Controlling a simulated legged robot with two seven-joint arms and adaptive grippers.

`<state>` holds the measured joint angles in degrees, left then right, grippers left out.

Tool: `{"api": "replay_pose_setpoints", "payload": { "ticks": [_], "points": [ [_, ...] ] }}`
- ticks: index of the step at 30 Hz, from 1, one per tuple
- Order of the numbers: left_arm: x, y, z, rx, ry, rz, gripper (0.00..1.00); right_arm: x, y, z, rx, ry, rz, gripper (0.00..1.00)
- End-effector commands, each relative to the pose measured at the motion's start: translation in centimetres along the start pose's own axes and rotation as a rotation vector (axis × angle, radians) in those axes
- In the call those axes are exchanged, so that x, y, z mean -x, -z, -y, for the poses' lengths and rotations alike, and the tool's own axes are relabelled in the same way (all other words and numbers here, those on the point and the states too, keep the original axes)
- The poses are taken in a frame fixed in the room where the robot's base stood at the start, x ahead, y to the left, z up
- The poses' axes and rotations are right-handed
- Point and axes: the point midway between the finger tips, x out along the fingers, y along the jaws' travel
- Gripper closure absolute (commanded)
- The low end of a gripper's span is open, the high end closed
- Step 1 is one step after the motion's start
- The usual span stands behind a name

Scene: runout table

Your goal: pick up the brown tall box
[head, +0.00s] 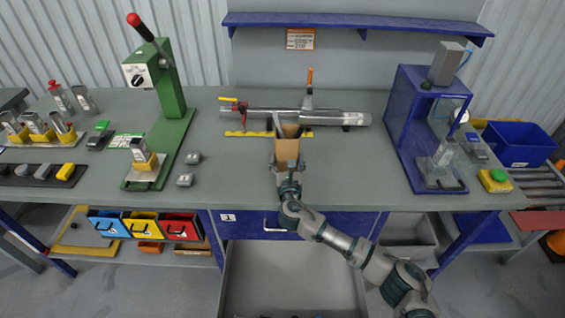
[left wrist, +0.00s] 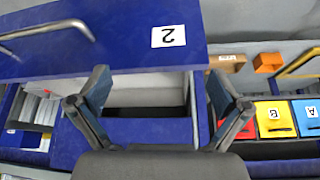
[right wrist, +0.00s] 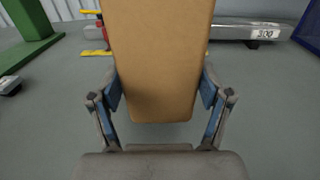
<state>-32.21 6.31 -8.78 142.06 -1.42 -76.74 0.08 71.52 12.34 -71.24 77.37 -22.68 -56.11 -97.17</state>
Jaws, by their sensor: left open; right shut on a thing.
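The brown tall box (head: 287,149) is over the middle of the grey table, in front of the metal bar fixture. It fills the upper middle of the right wrist view (right wrist: 158,60), upright, with its lower edge showing between the fingers. My right gripper (head: 288,162) is shut on the box, one blue-padded finger on each side. I cannot tell for sure whether the box is clear of the table top. My left gripper (left wrist: 155,88) is open and empty in the left wrist view, by the blue drawer front marked 2 (left wrist: 130,40). It does not show in the head view.
The metal bar (head: 340,118) with clamps lies just behind the box. A green lever press (head: 172,110) stands left and a blue frame press (head: 400,130) right. Small grey blocks (head: 186,180) lie left of the box. An open drawer (head: 290,275) is below the table front.

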Motion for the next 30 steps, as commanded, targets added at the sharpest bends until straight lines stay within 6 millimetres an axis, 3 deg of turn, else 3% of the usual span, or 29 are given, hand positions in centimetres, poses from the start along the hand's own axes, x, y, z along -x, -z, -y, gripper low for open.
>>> {"api": "replay_pose_setpoints", "payload": {
  "ticks": [9,15,21,30],
  "points": [
    [2.3,-4.8,1.2,0.01,0.009,0.244,0.0,4.9,-0.7,-1.1,0.007,-0.004,0.0,0.58],
    [-1.4,-5.7,1.1,0.009,0.005,0.255,0.0,9.8,-1.1,-1.6,0.008,-0.005,-0.001,0.58],
    [-3.6,-6.3,0.8,0.006,0.007,0.26,0.0,13.6,-1.3,-1.3,0.004,-0.002,-0.001,0.58],
    [-4.7,-6.7,0.7,0.006,0.005,0.26,0.0,15.3,-1.3,-1.4,0.006,-0.001,-0.002,0.58]
  ]
}}
